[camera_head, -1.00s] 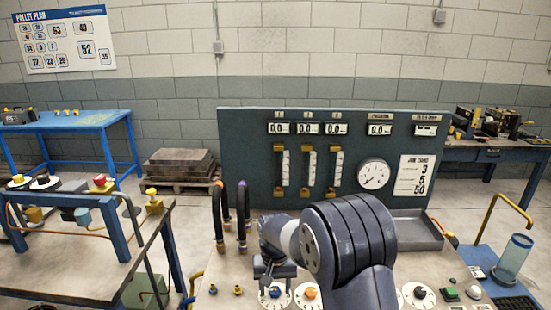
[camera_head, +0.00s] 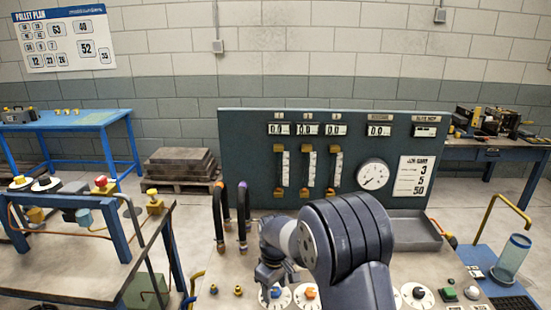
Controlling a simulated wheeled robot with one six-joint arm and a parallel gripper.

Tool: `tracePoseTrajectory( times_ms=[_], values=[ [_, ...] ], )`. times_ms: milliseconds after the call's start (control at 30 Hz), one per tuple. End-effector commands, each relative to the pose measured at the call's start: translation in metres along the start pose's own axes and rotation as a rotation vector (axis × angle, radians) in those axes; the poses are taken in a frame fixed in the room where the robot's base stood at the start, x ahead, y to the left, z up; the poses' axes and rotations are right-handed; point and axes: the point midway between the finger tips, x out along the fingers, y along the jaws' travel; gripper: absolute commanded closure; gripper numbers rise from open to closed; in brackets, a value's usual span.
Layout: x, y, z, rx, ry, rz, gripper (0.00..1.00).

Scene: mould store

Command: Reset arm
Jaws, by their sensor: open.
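My gripper (camera_head: 273,279) is in the lower middle of the head view, at the end of my dark arm. It is open, and I see nothing held in it. It hangs just above the panel bench (camera_head: 228,268), over a white dial with a blue knob (camera_head: 276,293). A dial with an orange knob (camera_head: 310,294) is just to its right. I cannot tell whether the fingers touch the blue knob. My arm hides part of the bench and the lower part of the gauge panel.
The upright gauge panel (camera_head: 254,160) stands behind my gripper. Two dark hoses (camera_head: 218,215) arch to its left. A metal tray (camera_head: 414,230), a green button (camera_head: 449,294) and a clear cylinder (camera_head: 513,258) are at right. A blue-legged table (camera_head: 70,270) stands at left.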

Motion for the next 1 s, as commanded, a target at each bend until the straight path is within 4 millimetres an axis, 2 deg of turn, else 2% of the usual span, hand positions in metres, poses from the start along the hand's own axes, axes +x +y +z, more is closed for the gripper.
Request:
tracePoseTrajectory(
  times_ms=[500, 1000],
  values=[
    [-0.0007, -0.0001, 0.0002, -0.359, 0.0, 0.0, 0.49],
    [0.0, 0.0, 0.0001, -0.404, 0.0, 0.0, 0.49]
  ],
)
